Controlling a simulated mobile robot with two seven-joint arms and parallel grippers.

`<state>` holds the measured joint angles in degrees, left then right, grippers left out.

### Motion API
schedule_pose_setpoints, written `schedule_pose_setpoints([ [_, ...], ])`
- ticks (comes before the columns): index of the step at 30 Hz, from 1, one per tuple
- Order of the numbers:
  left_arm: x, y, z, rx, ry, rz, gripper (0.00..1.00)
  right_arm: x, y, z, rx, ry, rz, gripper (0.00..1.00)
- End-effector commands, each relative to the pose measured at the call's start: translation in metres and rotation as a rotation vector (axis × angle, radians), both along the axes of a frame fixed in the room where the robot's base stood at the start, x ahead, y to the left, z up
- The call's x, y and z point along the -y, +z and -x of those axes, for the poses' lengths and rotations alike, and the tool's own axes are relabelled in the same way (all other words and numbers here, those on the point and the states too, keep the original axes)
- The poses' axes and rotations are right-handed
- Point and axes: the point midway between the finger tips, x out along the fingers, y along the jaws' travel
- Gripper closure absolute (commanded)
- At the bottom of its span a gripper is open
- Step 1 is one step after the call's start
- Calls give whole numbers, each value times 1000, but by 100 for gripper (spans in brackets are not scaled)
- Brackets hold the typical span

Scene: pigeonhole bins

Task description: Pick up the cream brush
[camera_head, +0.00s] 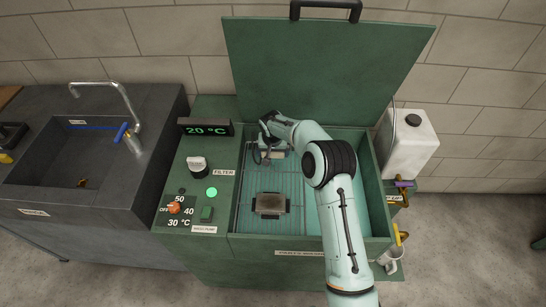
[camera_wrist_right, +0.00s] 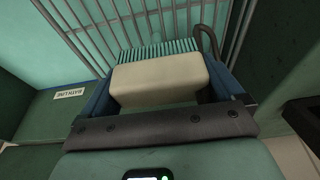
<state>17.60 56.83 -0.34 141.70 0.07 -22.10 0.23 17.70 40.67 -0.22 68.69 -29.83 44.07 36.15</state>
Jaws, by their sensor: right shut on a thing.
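The cream brush (camera_wrist_right: 160,78) is a pale block with a row of green bristles along its far side in the right wrist view. My right gripper (camera_wrist_right: 158,88) is shut on it, with one dark blue finger at each end of the block. In the head view my right gripper (camera_head: 267,147) is at the back left of the open green washer tub (camera_head: 305,247), over the rack, and mostly hides the brush. I cannot tell whether the brush touches the rack. My left gripper is not in view.
A brownish metal block (camera_head: 270,205) sits on the wire rack (camera_head: 251,190) nearer the front. The lid (camera_head: 325,65) stands open behind. A control panel with a temperature display (camera_head: 206,128) is at left, a white canister (camera_head: 408,145) at right, and a sink (camera_head: 78,150) far left.

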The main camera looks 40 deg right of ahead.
Motion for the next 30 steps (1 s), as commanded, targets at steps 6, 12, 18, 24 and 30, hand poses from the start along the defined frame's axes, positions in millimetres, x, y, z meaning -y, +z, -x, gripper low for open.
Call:
schedule_pose_setpoints([
  [6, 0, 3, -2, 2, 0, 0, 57, 0, 68, -2, 7, 2, 3, 36],
  [12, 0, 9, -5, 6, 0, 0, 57, 0, 121, -1, 6, 2, 1, 36],
  [18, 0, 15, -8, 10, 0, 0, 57, 0, 154, -1, 3, 1, 1, 36],
  [24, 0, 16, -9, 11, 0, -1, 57, 0, 164, 0, 1, 1, 0, 36],
  [30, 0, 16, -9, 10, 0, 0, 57, 0, 164, 0, 0, 1, 0, 36],
])
